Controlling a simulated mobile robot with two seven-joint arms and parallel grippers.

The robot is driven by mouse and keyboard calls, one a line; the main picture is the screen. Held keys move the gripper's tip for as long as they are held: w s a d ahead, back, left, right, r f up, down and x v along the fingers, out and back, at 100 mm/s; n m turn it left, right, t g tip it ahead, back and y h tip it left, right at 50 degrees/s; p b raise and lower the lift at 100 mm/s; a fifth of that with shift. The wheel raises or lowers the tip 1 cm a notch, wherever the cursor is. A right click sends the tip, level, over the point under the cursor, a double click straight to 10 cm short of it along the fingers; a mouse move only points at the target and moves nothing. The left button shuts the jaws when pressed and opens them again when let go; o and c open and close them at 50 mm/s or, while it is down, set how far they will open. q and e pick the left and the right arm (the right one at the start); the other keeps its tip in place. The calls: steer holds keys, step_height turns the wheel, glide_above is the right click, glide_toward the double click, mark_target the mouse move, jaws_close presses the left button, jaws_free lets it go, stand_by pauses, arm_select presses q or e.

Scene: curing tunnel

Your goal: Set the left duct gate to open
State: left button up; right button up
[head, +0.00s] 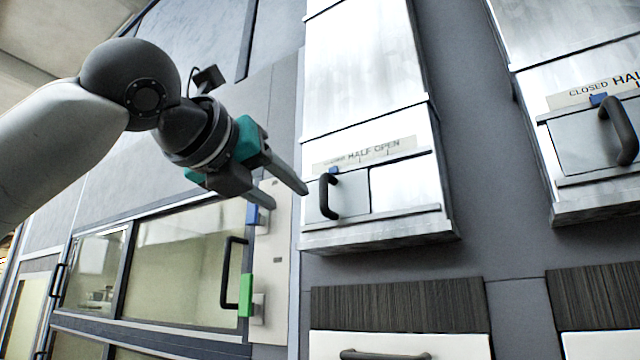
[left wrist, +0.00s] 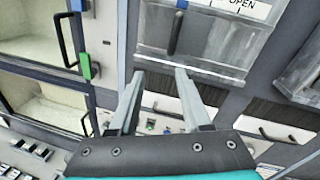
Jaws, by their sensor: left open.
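The left duct gate (head: 346,195) is a grey sliding plate in rails low on the left metal duct, with a black upright handle (head: 328,196). Its blue pointer (head: 333,170) stands at the left end of the scale strip (head: 365,153), on which HALF and OPEN are readable. The plate covers the left part of the slot. My left gripper (head: 288,197) is open and empty, left of the handle and apart from it. In the left wrist view the handle (left wrist: 175,32) shows beyond the open fingertips (left wrist: 159,74). My right gripper is not in view.
A second duct gate (head: 570,146) with a black handle (head: 618,130) is at the right, its pointer near CLOSED. Left of the ducts are a glazed door (head: 180,265) and blue and green latches (head: 246,295). Dark-topped drawers (head: 400,305) lie below.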

mark_target(321, 184)
arm_select(q)
steer(key=s+r+m, duration=0.3)
steer(key=s+r, duration=0.1)
steer(key=s, duration=0.3)
steer(key=shift+t, duration=0.4)
steer(key=p+x, duration=0.1)
steer(key=x, duration=0.4)
steer(key=p+x, duration=0.1)
steer(key=x, duration=0.4)
steer(key=p+x, duration=0.1)
steer(key=x, duration=0.4)
steer(key=shift+w+a+r+p, duration=0.2)
steer(key=shift+w+p, duration=0.15)
steer(key=shift+p, duration=0.05)
steer(key=shift+c, duration=0.3)
jaws_close()
